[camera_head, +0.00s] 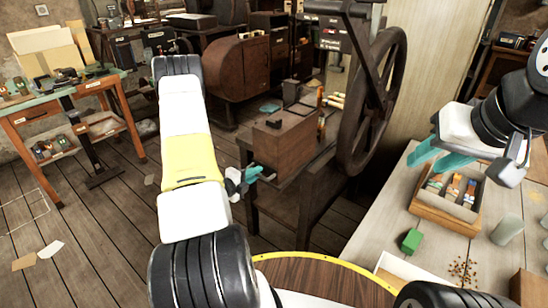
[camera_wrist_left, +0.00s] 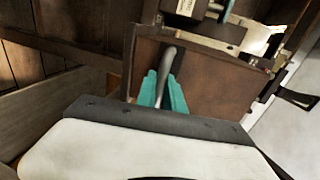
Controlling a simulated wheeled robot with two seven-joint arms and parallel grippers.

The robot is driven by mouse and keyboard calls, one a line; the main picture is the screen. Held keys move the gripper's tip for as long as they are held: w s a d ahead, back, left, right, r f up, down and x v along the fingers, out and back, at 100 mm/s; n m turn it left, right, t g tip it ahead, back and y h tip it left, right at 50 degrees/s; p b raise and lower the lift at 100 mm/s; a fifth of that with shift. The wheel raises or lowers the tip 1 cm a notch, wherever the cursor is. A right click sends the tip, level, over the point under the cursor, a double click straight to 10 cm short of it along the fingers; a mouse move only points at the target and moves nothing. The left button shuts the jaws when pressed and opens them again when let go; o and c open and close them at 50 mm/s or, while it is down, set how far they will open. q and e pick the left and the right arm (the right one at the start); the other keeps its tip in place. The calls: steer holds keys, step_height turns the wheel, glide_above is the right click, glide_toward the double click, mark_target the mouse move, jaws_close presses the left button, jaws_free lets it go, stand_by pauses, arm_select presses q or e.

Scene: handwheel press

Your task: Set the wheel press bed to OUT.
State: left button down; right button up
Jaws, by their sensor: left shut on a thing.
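The wheel press stands right of centre in the head view, with a large dark handwheel (camera_head: 372,105) on its right side. Its brown box-like bed (camera_head: 285,142) sits on a dark wooden stand and also fills the middle of the left wrist view (camera_wrist_left: 205,68). A metal handle (camera_wrist_left: 168,62) sticks out of the bed's near face. My left gripper (camera_head: 250,176) is at that face, its teal fingers (camera_wrist_left: 163,92) shut on the handle. The fingers partly hide the handle. My right gripper (camera_head: 438,152) is open and empty above the right-hand table, far from the press.
The right-hand table (camera_head: 385,225) holds a wooden tray (camera_head: 425,208) of small packets, a green block (camera_head: 411,240) and a grey cup (camera_head: 507,229). A workbench (camera_head: 60,108) stands at the left. Open plank floor (camera_head: 95,215) lies left of my left arm.

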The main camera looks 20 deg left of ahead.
arm_select(q)
steer(key=shift+s+a, duration=0.15)
steer(key=shift+s, duration=0.2)
steer(key=shift+s+f, duration=0.1)
steer(key=c, duration=1.5)
jaws_free()
steer(key=shift+o, duration=0.2)
steer(key=v, duration=0.8)
